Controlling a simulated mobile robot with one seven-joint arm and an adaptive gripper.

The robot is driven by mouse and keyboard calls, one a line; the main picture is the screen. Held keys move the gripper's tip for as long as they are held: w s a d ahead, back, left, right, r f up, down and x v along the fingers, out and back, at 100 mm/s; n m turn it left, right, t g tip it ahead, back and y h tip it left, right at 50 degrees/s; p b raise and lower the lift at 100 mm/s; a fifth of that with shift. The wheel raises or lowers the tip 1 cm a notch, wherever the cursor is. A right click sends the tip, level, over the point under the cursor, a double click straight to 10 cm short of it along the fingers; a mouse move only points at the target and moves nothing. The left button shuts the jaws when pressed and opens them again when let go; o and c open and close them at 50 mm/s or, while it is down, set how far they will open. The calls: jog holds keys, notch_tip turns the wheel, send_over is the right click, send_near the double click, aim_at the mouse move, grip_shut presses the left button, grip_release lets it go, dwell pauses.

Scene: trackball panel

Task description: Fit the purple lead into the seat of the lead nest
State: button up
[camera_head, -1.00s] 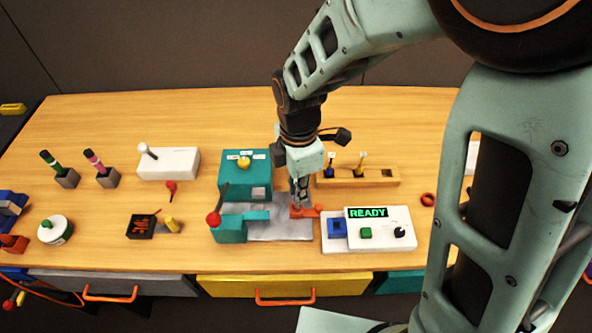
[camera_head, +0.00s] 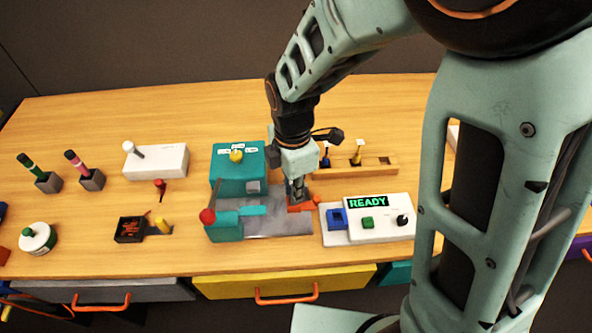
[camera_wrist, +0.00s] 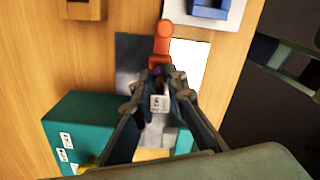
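My gripper (camera_head: 296,196) is low over the grey metal plate (camera_head: 272,224) of the teal fixture, beside an orange-red part with a handle (camera_head: 303,206). In the wrist view, the fingers close around a small dark purple piece (camera_wrist: 160,84), which looks like the purple lead. A white labelled block (camera_wrist: 159,103) shows between the fingers just below it. The orange-red handle (camera_wrist: 162,38) extends away past the fingertips. The fingers hide most of the lead and its lower end. I cannot make out the seat of the nest or whether the lead is in it.
A teal housing (camera_head: 228,158) with a yellow knob and a red-knobbed lever (camera_head: 208,215) stand left of my gripper. A white panel reading READY (camera_head: 375,228) is at right. A wooden rack (camera_head: 382,167) behind holds a blue and a yellow lead.

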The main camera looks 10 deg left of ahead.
jog(key=o, duration=0.4)
jog(key=shift+o, duration=0.2)
notch_tip(320, 180, up, 12)
jog(key=shift+r+p, duration=0.1)
jog(key=shift+p, duration=0.65)
jog(key=shift+r, duration=0.1)
